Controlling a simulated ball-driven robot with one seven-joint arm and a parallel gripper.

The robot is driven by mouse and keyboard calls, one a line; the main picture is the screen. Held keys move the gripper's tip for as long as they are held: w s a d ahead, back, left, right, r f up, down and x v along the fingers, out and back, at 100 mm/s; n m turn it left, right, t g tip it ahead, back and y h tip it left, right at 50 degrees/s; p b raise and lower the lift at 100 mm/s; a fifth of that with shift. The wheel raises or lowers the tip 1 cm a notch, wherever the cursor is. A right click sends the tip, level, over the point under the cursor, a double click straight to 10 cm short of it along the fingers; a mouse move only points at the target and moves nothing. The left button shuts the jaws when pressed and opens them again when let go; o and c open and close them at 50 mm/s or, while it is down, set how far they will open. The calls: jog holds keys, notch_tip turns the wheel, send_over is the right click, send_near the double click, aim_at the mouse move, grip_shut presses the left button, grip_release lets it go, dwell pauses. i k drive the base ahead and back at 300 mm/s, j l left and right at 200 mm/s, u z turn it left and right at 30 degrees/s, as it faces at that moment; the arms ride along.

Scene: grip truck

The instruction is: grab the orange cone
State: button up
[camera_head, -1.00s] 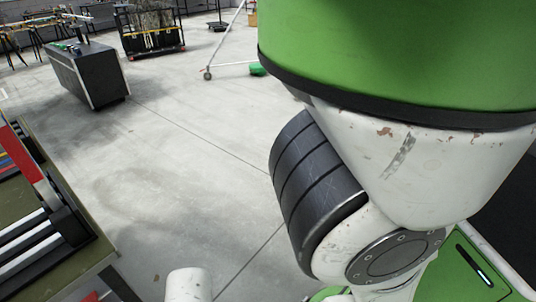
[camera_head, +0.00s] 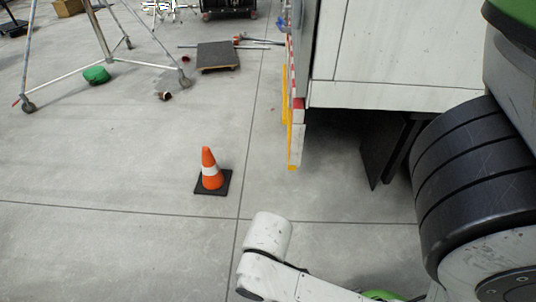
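An orange cone (camera_head: 209,170) with a white band and a square black base stands upright on the grey concrete floor, left of the picture's middle. Nothing touches it. A white part of my own arm reaches in from the lower right and ends below and right of the cone, with bare floor between them. My gripper does not show in this view.
A white truck body (camera_head: 375,97) with a red and yellow edge stands at the right. A wheeled scaffold frame (camera_head: 112,58), a green object (camera_head: 96,75) and a low dark dolly (camera_head: 217,56) are farther back. Floor around the cone is clear.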

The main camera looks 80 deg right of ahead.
aim_at(212, 180)
jog(key=i+j+z, duration=0.1)
jog(key=z, duration=0.35)
jog(key=j+z, duration=0.15)
jog(key=z, duration=0.25)
jog(key=i+j+z, duration=0.1)
jog(key=z, duration=0.35)
jog(key=j+z, duration=0.25)
jog(key=z, duration=0.15)
jog(key=j, duration=1.2)
jog(key=k+z, duration=0.05)
